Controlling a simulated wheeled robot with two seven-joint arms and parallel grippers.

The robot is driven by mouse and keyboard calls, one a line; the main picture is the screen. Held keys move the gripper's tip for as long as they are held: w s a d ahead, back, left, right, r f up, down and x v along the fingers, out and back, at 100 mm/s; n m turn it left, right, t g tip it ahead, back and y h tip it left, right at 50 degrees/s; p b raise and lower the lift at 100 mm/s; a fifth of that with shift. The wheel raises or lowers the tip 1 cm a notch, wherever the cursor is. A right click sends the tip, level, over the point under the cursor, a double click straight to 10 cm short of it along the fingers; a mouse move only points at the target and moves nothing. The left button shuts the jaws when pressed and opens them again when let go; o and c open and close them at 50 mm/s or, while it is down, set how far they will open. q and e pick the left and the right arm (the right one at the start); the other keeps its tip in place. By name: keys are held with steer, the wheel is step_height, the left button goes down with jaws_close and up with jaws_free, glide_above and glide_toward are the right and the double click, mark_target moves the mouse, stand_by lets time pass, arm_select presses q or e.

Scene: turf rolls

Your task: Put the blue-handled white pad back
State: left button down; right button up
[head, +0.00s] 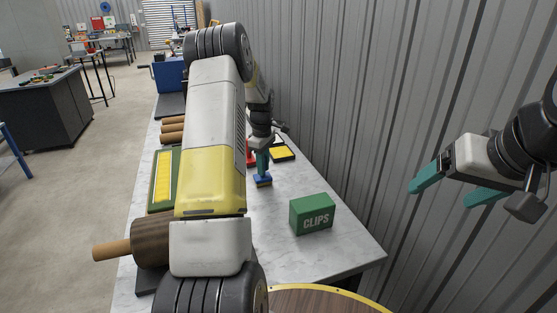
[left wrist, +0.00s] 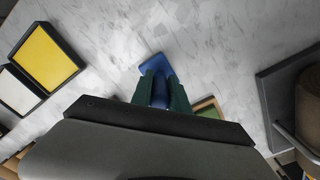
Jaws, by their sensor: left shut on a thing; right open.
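My left gripper (head: 262,164) is shut on a blue-handled pad (head: 263,181), low over the marble table; I cannot tell whether the pad touches it. A yellow edge shows below the blue in the head view; the pad's underside is hidden. In the left wrist view the blue part (left wrist: 152,66) shows between and beyond the green fingers (left wrist: 162,88). A dark-framed tray with a white face (left wrist: 16,91) lies at the left of that view, beside a yellow-faced one (left wrist: 47,57). The yellow one also shows in the head view (head: 282,153). My right gripper (head: 455,187) is open and empty, off the table's right side.
A green CLIPS box (head: 311,214) stands at the table's right front. A brown roll (head: 150,241) with a wooden handle lies at the left front, near a green-framed yellow panel (head: 163,178). A red piece (head: 251,154) is partly hidden. A corrugated wall (head: 340,100) closes the right side.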

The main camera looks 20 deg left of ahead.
arm_select(q)
steer(key=c, duration=1.3)
jaws_free()
steer(key=shift+f, duration=0.15)
steer(key=shift+o, duration=0.2)
step_height(320, 180, up, 12)
steer(key=s+d+r+m+t, duration=0.3)
steer(key=s+d+r+m, duration=0.6)
steer(key=s+r, duration=0.55)
steer(key=s+d+f+m+t+h, duration=0.1)
steer(key=s+d+m, duration=0.3)
steer(key=s, duration=0.5)
steer(key=s+d+m+t+h, duration=0.1)
steer(key=s+d+m, duration=0.3)
steer(key=s, duration=0.5)
steer(key=shift+s+d+f+t, duration=0.2)
steer(key=shift+f+t, duration=0.2)
steer(key=shift+t, duration=0.2)
